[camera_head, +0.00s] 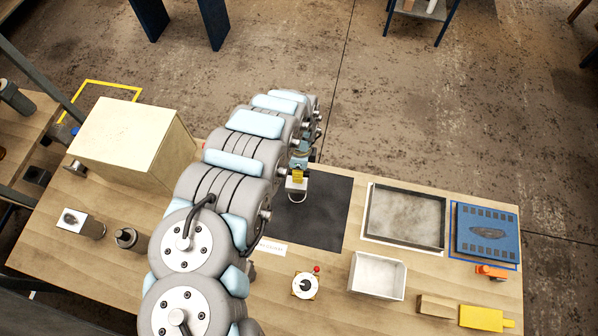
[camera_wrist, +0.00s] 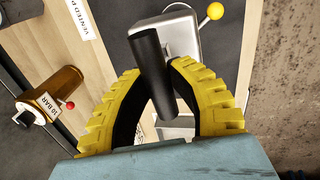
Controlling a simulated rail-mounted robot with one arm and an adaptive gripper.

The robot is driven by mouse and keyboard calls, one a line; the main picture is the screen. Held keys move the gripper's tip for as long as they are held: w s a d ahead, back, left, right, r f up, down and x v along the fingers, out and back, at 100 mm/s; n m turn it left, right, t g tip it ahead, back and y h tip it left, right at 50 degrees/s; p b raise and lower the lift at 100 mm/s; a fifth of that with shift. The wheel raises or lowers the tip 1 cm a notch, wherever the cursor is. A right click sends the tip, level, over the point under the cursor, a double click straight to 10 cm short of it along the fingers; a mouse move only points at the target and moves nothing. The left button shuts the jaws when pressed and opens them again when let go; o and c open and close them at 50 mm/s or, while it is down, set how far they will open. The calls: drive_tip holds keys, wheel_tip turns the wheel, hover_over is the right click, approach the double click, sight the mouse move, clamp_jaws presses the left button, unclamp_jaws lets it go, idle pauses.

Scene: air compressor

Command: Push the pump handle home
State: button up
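The black bar-shaped pump handle (camera_wrist: 152,65) lies lengthwise at the middle of the wrist view. Behind it is a pale grey metal body (camera_wrist: 180,32) with a yellow ball knob (camera_wrist: 215,11). My gripper (camera_wrist: 156,72) has yellow ribbed fingers with black inner pads. The fingertips come in on both sides of the handle and seem to touch it, though black on black blurs the contact.
The dark mat (camera_head: 325,210) is bare on its right. A shallow grey tray (camera_head: 443,222), a white bin (camera_head: 378,275) and a blue plate (camera_head: 487,233) stand to the right. A gauge-like part with a red knob (camera_head: 305,285) is in front. A wooden box (camera_head: 125,130) stands left.

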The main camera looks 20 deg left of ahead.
drive_tip(key=o, duration=0.4)
wheel_tip(320, 180, up, 12)
drive_tip(key=w, duration=0.2)
drive_tip(key=shift+w+a, duration=0.15)
drive_tip(key=shift+a, duration=0.15)
idle(0.3)
drive_tip(key=shift+f, duration=0.15)
idle(0.5)
